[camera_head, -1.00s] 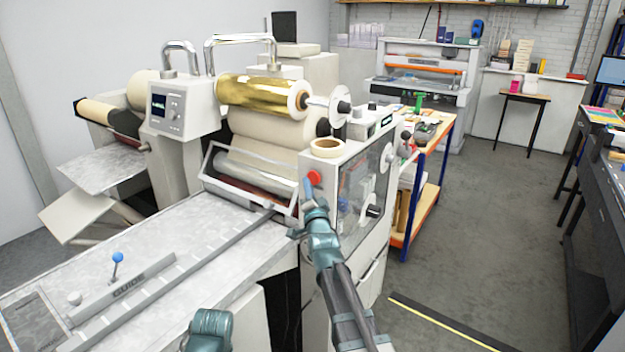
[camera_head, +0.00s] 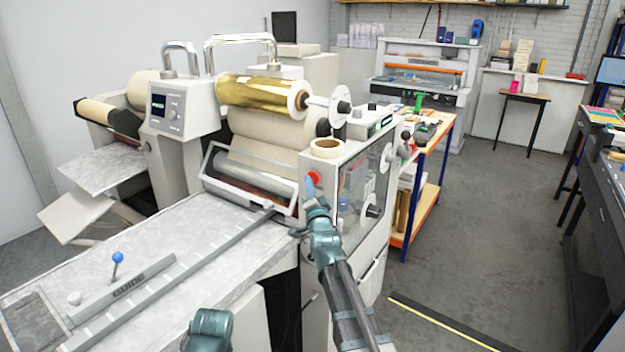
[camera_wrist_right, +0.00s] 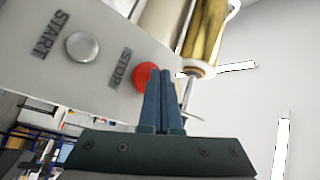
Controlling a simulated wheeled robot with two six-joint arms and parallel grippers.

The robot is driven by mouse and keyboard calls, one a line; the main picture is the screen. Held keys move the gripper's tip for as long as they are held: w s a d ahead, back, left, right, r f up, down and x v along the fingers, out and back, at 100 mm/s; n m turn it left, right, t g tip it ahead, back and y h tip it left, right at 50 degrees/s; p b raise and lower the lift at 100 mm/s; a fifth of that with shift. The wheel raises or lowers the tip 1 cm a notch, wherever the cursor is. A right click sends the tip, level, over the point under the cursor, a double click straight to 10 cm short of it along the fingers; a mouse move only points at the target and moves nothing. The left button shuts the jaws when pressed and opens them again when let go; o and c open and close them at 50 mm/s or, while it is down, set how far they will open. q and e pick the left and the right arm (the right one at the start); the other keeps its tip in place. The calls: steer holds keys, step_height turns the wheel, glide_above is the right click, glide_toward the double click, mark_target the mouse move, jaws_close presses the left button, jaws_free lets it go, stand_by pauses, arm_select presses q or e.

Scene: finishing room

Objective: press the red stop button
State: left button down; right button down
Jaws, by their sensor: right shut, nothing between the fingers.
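The red stop button (camera_head: 314,178) is on the front panel of the white laminating machine (camera_head: 345,160). In the right wrist view the round red button (camera_wrist_right: 147,77) sits beside the label STOP, partly hidden behind my fingertips. My right gripper (camera_head: 310,187) is shut and empty, its tips in front of the button; it also shows in the right wrist view (camera_wrist_right: 161,75). I cannot tell whether the tips touch the button. Of my left arm only a teal part (camera_head: 209,325) shows at the bottom of the head view; its fingers are out of view.
A silver start button (camera_wrist_right: 82,47) is on the same panel, left of the red one in the wrist view. A roll of tape (camera_head: 327,148) lies on the machine top. A gold foil roll (camera_head: 255,93) is above.

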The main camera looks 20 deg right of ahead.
steer(key=shift+w+d, duration=0.25)
steer(key=shift+d, duration=0.1)
stand_by(0.7)
steer(key=shift+s+a, duration=0.1)
stand_by(0.4)
steer(key=shift+s+a, duration=0.45)
steer(key=shift+a, duration=0.15)
steer(key=s+a, duration=0.1)
steer(key=a, duration=0.1)
steer(key=s+a, duration=0.2)
stand_by(0.4)
stand_by(0.5)
